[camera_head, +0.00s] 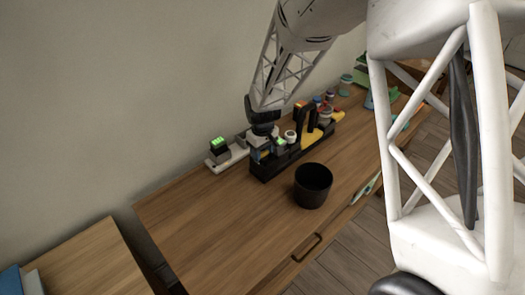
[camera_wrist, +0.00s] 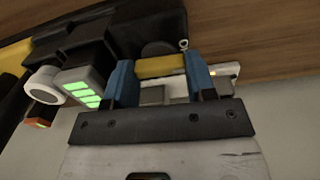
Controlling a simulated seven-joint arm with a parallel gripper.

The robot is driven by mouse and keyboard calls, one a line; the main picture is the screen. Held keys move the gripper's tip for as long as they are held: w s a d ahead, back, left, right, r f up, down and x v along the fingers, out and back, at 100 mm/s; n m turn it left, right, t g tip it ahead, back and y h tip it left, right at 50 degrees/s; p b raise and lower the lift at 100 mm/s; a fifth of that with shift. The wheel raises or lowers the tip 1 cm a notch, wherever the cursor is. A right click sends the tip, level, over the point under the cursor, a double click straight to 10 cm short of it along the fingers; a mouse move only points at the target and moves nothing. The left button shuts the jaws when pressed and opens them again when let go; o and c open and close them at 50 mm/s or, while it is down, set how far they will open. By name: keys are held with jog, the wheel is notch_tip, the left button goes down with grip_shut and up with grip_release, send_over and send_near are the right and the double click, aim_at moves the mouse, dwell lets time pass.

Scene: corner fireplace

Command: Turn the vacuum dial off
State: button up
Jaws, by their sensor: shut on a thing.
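My gripper (camera_head: 260,153) points down at the left end of a black device or holder (camera_head: 268,173) on the wooden table. In the wrist view, its two blue fingers (camera_wrist: 161,68) are shut on a yellow bar-like piece (camera_wrist: 160,67) between their tips. I cannot tell for sure whether this piece is the vacuum dial. A grey block with green lit bars (camera_wrist: 80,88) is just left of the fingers, and a white round knob (camera_wrist: 42,85) is farther left. In the head view my gripper hides the held piece.
A low pale unit with a green-lit block (camera_head: 218,144) stands left of my gripper by the wall. A dark round cup (camera_head: 312,186) stands in front of the black device. Yellow and black tools (camera_head: 313,118) stand at its right end. The table's front left is clear.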

aim_at(262, 153)
jog(key=shift+n, duration=0.4)
jog(key=o, duration=0.9)
jog(key=shift+o, duration=0.2)
jog(key=shift+r, duration=0.1)
jog(key=shift+r, duration=3.8)
